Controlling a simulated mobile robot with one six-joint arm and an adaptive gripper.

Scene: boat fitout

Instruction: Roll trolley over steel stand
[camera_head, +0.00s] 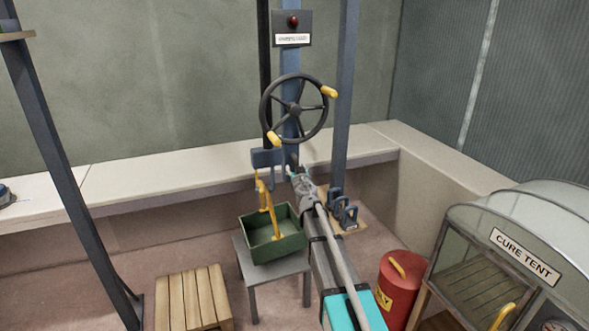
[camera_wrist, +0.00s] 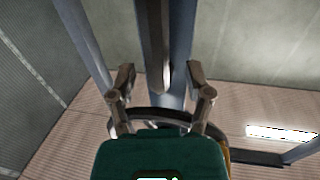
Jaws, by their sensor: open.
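The steel stand (camera_head: 281,269) is a small grey table at the lower middle of the head view. A green crate (camera_head: 285,246) with a yellow handle sits on it. A yellow hook (camera_head: 262,193) hangs from a blue block (camera_head: 267,158), which looks like the trolley, just above the crate; whether hook and handle touch is unclear. A black handwheel (camera_head: 296,108) with two yellow knobs stands above. My gripper (camera_head: 294,166) is just below the wheel. In the wrist view, my gripper (camera_wrist: 161,76) is open and empty, its fingers apart near the dark wheel rim (camera_wrist: 165,113).
A wooden slatted stool (camera_head: 192,297) stands left of the stand. A red drum (camera_head: 398,285) and the cure tent (camera_head: 525,250) are at the right. Blue posts (camera_head: 345,80) rise behind the wheel beside a red-lamp panel (camera_head: 292,25). A pale ledge (camera_head: 130,182) runs along the wall.

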